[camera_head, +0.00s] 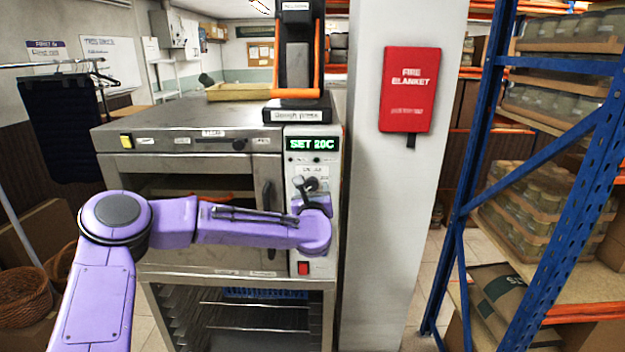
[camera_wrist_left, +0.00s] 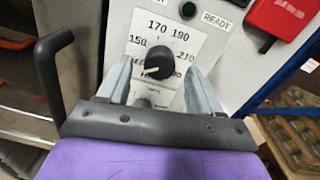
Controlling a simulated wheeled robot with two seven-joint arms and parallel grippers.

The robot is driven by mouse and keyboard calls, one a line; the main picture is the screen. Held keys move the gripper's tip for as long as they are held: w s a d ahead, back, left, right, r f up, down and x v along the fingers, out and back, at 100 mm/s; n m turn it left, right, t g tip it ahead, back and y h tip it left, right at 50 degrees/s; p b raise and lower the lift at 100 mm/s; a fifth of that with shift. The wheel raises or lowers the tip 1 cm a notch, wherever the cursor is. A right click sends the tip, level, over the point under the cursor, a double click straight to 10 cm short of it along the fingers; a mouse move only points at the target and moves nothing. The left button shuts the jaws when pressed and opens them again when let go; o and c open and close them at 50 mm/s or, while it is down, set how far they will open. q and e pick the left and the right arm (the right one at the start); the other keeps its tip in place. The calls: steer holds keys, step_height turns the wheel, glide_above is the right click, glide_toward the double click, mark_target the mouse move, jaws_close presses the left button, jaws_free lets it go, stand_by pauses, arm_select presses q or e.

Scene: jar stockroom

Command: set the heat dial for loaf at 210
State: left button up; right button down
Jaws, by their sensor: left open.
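The heat dial (camera_wrist_left: 160,60) is a round black knob on a white scale plate (camera_wrist_left: 184,40), on the oven's front panel. In the wrist view its white pointer line points to the lower left, below the 150 mark. The 170 and 190 marks show above it, and a mark that looks like 210 is at the right. My left gripper (camera_wrist_left: 158,70) is open, with one finger on each side of the dial; I cannot tell if they touch it. In the head view, the left gripper (camera_head: 311,188) is at the panel and partly hides the dial. The green display (camera_head: 312,144) reads SET 20C.
The oven's dark door handle (camera_head: 268,208) stands out just left of the panel. A red switch (camera_head: 303,268) is below. A dough press (camera_head: 297,112) stands on top. A pillar with a red fire blanket (camera_head: 409,90) and blue shelving (camera_head: 470,190) are at the right.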

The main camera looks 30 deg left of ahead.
arm_select(q)
steer(key=shift+x, duration=1)
arm_select(e)
steer(key=shift+r, duration=0.5)
arm_select(q)
steer(key=c, duration=1.1)
steer(key=shift+o, duration=0.2)
steer(key=shift+f, duration=0.1)
arm_select(e)
steer(key=shift+f, duration=0.2)
